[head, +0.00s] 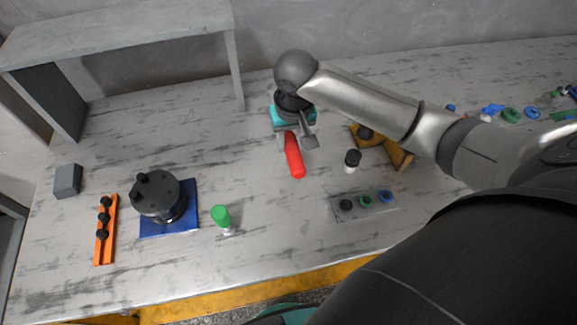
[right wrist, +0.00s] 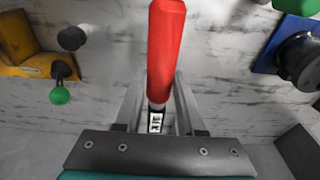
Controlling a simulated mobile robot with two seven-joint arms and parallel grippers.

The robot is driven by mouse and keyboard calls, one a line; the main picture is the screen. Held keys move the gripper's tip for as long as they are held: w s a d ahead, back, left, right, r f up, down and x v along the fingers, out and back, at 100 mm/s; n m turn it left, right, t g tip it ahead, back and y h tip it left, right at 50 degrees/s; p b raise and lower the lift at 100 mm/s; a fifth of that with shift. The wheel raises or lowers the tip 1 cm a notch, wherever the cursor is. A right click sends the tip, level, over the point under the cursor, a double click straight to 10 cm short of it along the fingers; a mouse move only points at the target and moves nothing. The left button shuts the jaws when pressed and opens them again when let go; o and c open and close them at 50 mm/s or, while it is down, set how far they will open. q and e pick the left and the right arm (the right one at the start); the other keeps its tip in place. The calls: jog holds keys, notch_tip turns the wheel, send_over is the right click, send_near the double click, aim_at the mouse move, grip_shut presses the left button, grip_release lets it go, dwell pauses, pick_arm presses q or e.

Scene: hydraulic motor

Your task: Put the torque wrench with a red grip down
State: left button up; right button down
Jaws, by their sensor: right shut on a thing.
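The torque wrench shows its red grip (head: 295,158) in the middle of the head view, pointing toward the table's front edge. My right gripper (head: 297,143) is shut on the wrench at the end of the grip. In the right wrist view the red grip (right wrist: 165,50) rises from between the fingers of my right gripper (right wrist: 158,110), with a short metal part below it. The rest of the wrench is hidden by the gripper. I cannot tell whether the wrench touches the table. My left gripper is not in view.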

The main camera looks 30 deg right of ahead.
notch_tip(320, 180, down, 13)
jog(key=b, duration=0.2)
jog(key=shift+r+b, duration=0.15)
jog(key=shift+b, duration=0.2)
jog(key=c, duration=0.5)
grip_release()
jog(key=shift+f, duration=0.2)
jog(key=shift+r, duration=0.1)
jog(key=r+p, duration=0.1)
jog(key=r, duration=0.3)
jog(key=s+r+p, duration=0.1)
jog(key=r, duration=0.3)
jog(key=r+p, duration=0.1)
jog(key=r, duration=0.3)
jog(key=shift+s+a, duration=0.25)
jog(key=shift+s, duration=0.05)
